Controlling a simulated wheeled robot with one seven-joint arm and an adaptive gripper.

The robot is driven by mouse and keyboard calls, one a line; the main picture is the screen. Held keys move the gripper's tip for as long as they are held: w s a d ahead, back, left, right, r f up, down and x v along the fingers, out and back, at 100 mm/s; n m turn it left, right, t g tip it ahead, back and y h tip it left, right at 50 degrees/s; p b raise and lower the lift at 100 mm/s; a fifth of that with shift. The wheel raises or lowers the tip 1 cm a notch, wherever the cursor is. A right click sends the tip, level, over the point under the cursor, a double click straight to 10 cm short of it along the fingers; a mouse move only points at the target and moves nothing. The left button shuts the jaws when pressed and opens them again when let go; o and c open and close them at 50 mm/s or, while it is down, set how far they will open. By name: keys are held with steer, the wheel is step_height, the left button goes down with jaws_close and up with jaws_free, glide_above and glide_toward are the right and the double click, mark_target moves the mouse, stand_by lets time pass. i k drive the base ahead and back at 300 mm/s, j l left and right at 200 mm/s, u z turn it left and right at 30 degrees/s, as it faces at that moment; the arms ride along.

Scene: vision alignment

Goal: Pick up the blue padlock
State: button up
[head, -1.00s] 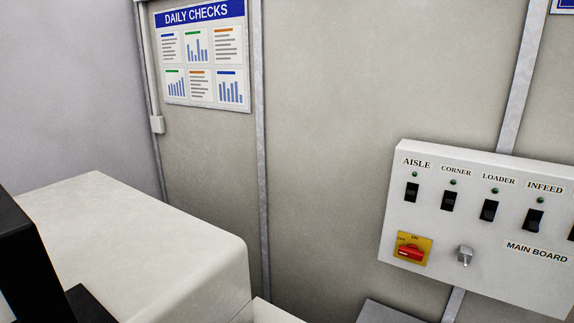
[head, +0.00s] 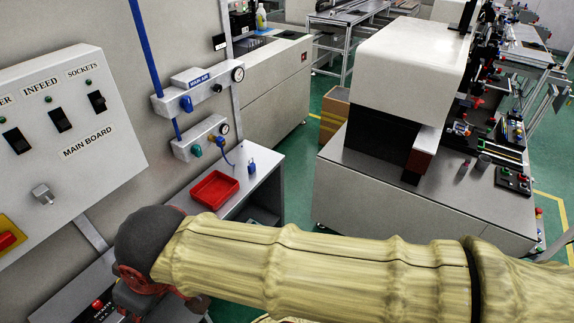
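A small blue item that looks like the padlock (head: 251,166) stands on the grey stand below the valves, to the right of a red tray (head: 214,190). It is small in the head view and its shackle is hard to make out. My arm, in a yellowish sleeve, crosses the bottom of the view and ends at a dark rounded joint at the lower left. Red and dark parts show below that joint. I cannot make out my gripper's fingers clearly there, and they are well apart from the blue item.
The main board (head: 65,140) with switches is on the wall at left. A main air valve (head: 203,86) with a blue handle and a second valve (head: 203,138) with a hanging blue hose are above the stand. A large white machine (head: 410,75) stands at right. Green floor lies between.

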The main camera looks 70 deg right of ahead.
mark_target(252, 166)
steer(key=z, duration=2.05)
steer(key=i+j+z, duration=0.15)
steer(key=z, duration=0.2)
steer(key=i+j+z, duration=0.2)
steer(key=i+z, duration=0.2)
